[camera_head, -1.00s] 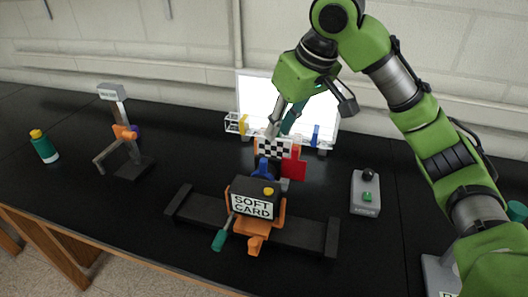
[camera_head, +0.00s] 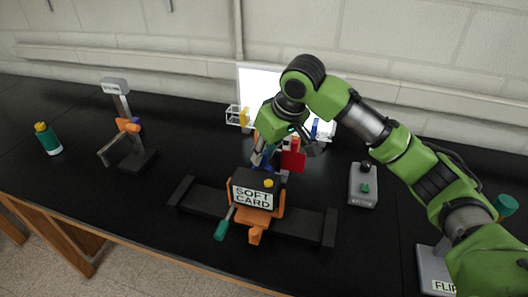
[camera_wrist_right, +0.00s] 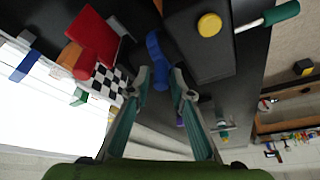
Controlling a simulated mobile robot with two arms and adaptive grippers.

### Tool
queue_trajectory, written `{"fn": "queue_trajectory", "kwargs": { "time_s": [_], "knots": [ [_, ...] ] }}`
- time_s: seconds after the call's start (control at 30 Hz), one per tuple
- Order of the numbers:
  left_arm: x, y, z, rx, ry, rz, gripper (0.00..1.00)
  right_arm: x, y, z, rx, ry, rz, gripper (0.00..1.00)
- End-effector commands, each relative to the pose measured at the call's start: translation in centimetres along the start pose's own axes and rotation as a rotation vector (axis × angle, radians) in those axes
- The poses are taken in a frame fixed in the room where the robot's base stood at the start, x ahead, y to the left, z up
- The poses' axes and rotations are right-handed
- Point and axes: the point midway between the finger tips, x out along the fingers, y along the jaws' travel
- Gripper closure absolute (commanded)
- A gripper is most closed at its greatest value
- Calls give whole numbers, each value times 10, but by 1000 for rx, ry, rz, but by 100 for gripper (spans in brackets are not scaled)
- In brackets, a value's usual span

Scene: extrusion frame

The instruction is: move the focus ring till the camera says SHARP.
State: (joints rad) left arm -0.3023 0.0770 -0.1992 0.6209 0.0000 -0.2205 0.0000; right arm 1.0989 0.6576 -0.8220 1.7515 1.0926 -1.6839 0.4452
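The camera (camera_head: 256,192) sits in an orange mount on a black rail, and its display reads "SOFT CARD". A blue ring with a tab (camera_wrist_right: 155,48), which looks like the focus ring, is on the lens side of the camera. My right gripper (camera_wrist_right: 160,76) is open, with one finger on each side of the blue part; whether the fingers touch it I cannot tell. In the head view the right gripper (camera_head: 264,157) is just behind the camera and partly hides the ring. My left gripper is not in view.
A red panel (camera_head: 293,159) stands beside a checkered card (camera_wrist_right: 106,82), in front of a bright white panel (camera_head: 258,82). A grey button box (camera_head: 363,188) is at right. A stand (camera_head: 128,128) and a green bottle (camera_head: 48,140) are at left.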

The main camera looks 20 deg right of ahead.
Motion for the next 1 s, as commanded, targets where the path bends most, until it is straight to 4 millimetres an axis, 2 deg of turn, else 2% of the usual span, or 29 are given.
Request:
{"fn": "queue_trajectory", "kwargs": {
  "time_s": [0.07,0.17,0.43,0.73,1.0],
  "knots": [
    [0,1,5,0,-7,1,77,0,0,0,0,0,0,79],
    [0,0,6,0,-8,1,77,0,0,0,0,0,0,100],
    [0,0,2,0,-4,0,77,1,2,3,7,19,-16,100],
    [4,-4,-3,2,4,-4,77,0,8,14,38,157,-103,100],
    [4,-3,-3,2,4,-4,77,-3,8,13,42,187,-118,100]
  ]
}}
